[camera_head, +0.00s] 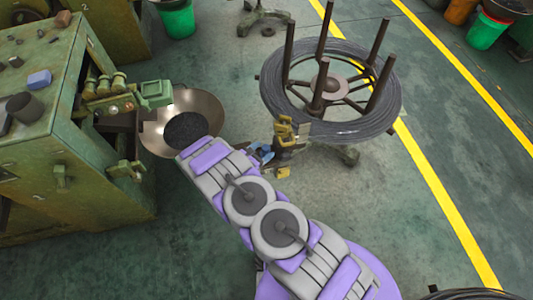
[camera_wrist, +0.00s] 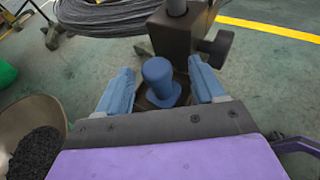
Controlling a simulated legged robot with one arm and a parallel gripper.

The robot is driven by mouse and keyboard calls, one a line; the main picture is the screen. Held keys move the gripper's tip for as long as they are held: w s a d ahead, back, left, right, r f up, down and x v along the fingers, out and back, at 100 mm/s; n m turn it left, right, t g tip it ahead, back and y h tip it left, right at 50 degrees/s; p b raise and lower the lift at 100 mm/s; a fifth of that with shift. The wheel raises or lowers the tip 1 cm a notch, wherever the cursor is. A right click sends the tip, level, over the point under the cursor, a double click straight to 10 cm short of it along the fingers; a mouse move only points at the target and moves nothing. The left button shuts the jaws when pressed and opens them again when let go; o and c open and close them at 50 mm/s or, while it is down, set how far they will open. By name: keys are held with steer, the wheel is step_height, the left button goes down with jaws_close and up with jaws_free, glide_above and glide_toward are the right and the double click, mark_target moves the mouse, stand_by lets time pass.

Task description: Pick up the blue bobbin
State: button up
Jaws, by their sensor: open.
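The blue bobbin (camera_wrist: 158,84) stands in the middle of the wrist view, a short spool with a rounded top and a wider flange below. It sits on a dark brown block-like support. My gripper (camera_wrist: 160,66) is open, with one pale blue finger to the left of the bobbin and one to the right. Gaps show between the bobbin and both fingers, so it is not held. In the head view my arm reaches toward the wire stand; a small blue patch at its end could be a finger or the bobbin, I cannot tell.
A dark post with a knob (camera_wrist: 217,45) rises just beyond the bobbin. The wire coil (camera_head: 385,108) on its stand is close by. A metal bowl (camera_head: 207,105) with dark pieces and a green machine (camera_head: 30,165) are to the left. Open floor lies right.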

steer(key=shift+w+d+f, duration=0.25)
steer(key=shift+w+d, duration=0.05)
steer(key=shift+w, duration=0.15)
steer(key=shift+a, duration=0.55)
steer(key=shift+c, duration=0.3)
steer(key=shift+d, duration=0.5)
steer(key=c, duration=0.7)
steer(key=shift+a, duration=0.35)
steer(key=c, duration=0.4)
steer(key=shift+c, duration=0.2)
